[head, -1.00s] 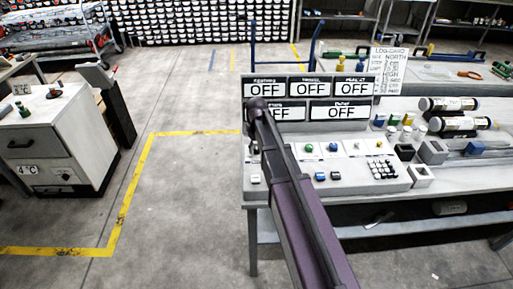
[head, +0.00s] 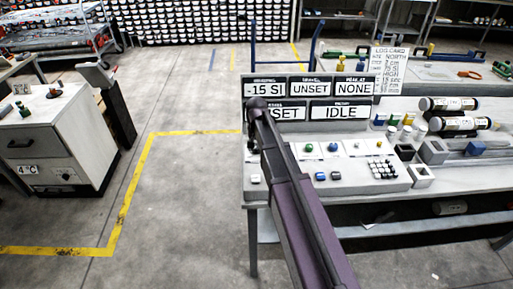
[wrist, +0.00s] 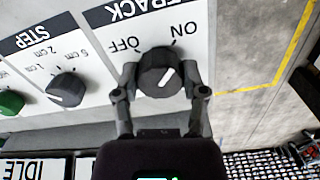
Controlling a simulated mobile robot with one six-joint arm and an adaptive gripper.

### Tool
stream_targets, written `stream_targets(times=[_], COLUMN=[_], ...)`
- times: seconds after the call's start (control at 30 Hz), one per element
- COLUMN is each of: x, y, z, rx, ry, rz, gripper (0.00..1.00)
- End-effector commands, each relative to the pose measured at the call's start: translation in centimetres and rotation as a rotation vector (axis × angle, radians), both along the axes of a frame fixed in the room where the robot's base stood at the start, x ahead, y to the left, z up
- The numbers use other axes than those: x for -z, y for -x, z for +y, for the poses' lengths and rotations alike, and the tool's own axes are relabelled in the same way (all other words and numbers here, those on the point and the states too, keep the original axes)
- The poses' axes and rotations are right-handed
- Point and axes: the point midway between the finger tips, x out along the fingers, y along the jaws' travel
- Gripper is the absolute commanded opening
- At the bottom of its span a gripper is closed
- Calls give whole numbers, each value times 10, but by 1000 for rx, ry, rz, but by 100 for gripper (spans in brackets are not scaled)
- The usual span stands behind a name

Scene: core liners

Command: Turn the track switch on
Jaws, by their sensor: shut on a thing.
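The track switch (wrist: 157,74) is a dark round knob on a white panel, with OFF and ON printed around it, seen upside down in the wrist view. Its white pointer mark slants toward the ON side. My gripper (wrist: 160,78) is shut on the knob, one finger on each side. In the head view my arm hides the knob and most of the gripper. The display board (head: 310,98) above the console (head: 345,185) reads -15 SI, UNSET, NONE, a partly hidden word ending in SET, and IDLE.
A STEP knob (wrist: 67,88) and a green button (wrist: 11,102) sit beside the switch. A keypad (head: 383,169) and several buttons are further right on the console. Core tubes (head: 455,104) lie at the right.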

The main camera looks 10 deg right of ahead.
Motion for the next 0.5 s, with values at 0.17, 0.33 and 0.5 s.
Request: stream_targets(times=[0.17, 0.33, 0.5], x=[1, 1, 0], y=[3, 3, 3], z=[1, 1, 1], rx=[56, 75, 77], ry=[-3, -3, -2], rz=[6, 7, 6], gripper=[7, 8, 8])
